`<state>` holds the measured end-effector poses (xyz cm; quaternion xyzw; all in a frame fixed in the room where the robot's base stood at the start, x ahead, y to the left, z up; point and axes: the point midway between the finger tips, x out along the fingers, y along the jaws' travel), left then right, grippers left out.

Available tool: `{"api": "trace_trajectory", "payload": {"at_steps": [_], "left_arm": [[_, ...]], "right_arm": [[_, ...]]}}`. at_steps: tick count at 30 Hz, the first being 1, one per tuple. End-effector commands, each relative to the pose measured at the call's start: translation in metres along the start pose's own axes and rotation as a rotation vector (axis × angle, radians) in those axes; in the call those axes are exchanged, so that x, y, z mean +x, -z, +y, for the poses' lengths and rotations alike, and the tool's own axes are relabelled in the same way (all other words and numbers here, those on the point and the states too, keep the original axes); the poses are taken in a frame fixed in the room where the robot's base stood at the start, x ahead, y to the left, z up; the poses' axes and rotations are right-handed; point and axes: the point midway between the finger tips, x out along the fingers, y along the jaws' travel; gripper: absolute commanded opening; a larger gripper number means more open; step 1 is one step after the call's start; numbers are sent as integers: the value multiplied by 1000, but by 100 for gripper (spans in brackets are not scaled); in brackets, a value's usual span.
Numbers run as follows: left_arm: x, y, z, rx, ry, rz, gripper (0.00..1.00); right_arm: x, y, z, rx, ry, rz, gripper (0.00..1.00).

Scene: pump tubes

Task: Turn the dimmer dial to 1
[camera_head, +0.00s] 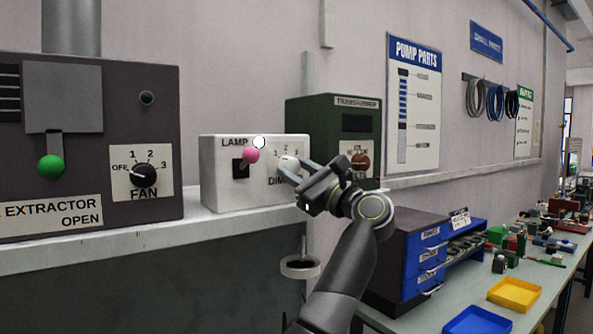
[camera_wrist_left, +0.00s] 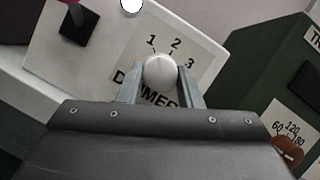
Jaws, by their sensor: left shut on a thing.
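The dimmer dial (camera_head: 288,164) is a white round knob on the front of the white lamp box (camera_head: 225,190). In the left wrist view the dial (camera_wrist_left: 160,71) sits between my two finger pads, below the printed numbers 1, 2 and 3. My left gripper (camera_head: 293,171) is shut on the dial, with a finger on each side; it also shows in the left wrist view (camera_wrist_left: 161,80). The fingers cover part of the DIMMER label. I cannot tell which number the dial points to. My right gripper is in neither view.
A pink-knobbed lamp switch (camera_head: 250,156) is left of the dial on the same box. The dark extractor panel (camera_head: 95,120) with the fan dial (camera_head: 144,174) stands further left. The green transformer box (camera_head: 315,120) stands close behind on the right.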

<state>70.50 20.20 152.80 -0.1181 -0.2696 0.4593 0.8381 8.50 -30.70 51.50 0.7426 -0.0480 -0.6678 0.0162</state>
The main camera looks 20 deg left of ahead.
Motion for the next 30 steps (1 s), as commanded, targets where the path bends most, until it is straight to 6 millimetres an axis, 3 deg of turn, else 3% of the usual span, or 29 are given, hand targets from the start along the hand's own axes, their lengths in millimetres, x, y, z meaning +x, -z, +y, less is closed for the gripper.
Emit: {"api": "trace_trajectory", "payload": {"at_steps": [10,25,26,30], "left_arm": [[0,0,-1,-116,-48,2,9],[0,0,-1,-133,-55,2,9],[0,0,-1,-133,-55,2,36],[0,0,-1,-133,-54,2,54]], "right_arm": [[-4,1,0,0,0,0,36],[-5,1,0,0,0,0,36],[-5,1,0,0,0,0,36],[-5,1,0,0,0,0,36]]}}
